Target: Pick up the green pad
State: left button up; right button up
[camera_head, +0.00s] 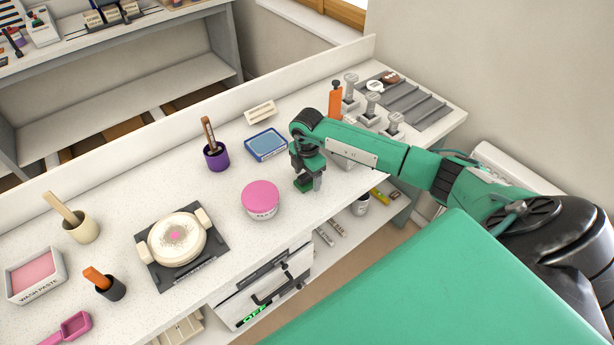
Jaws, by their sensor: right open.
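My right gripper (308,181) is open and points down over the counter, near its front edge. A small dark green piece (302,185), which looks like the green pad, shows low at the fingertips. The gripper covers much of it, and I cannot tell whether the fingers touch it. My left gripper is not in view.
A round pink-lidded tub (261,198) stands just left of my right gripper, with a blue pad in a tray (266,144) behind it. A purple cup (216,157) is farther left. Grey metal posts (372,105) and an orange bottle (335,104) stand behind my arm.

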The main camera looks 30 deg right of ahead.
aim_at(307, 174)
jog(key=shift+f, duration=0.2)
jog(key=c, duration=1.1)
jog(key=shift+r, duration=0.15)
jog(key=shift+r+b, duration=2.8)
jog(key=shift+r, duration=7.15)
